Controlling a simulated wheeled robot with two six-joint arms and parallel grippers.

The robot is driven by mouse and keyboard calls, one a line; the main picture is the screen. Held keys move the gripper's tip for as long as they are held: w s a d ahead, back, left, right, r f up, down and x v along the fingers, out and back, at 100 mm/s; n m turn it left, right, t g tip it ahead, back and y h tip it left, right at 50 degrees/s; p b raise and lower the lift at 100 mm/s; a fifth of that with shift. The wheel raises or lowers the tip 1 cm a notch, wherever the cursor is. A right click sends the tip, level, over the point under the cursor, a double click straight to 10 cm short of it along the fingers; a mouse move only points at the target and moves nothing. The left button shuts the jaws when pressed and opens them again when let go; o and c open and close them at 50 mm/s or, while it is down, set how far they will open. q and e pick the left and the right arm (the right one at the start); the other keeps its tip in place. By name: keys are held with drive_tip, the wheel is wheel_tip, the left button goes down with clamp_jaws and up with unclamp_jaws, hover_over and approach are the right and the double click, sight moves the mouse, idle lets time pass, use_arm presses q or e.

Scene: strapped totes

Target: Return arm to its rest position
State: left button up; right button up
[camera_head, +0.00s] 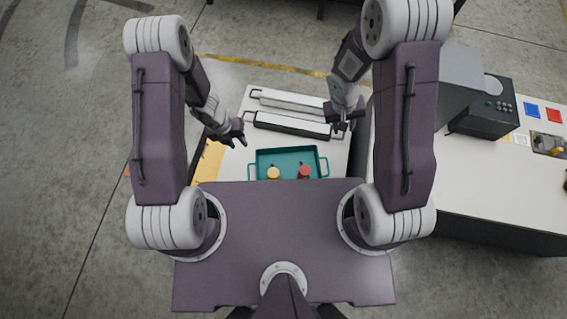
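My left gripper (233,139) is above the left part of the white table, to the left of the teal tray and apart from it. Its fingers look spread, with nothing between them. My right gripper (343,129) is above the right part of the table, near the right end of the white bars. Its fingers are small and dark, and I see nothing held in them. Both arms are bent, with the forearms reaching inward over the table.
A teal tray (261,158) with two handles holds a yellow round item (273,173) and a red one (304,172). A white counter (480,190) with a dark machine (487,112) stands at right.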

drive_tip(key=shift+v, duration=1.05)
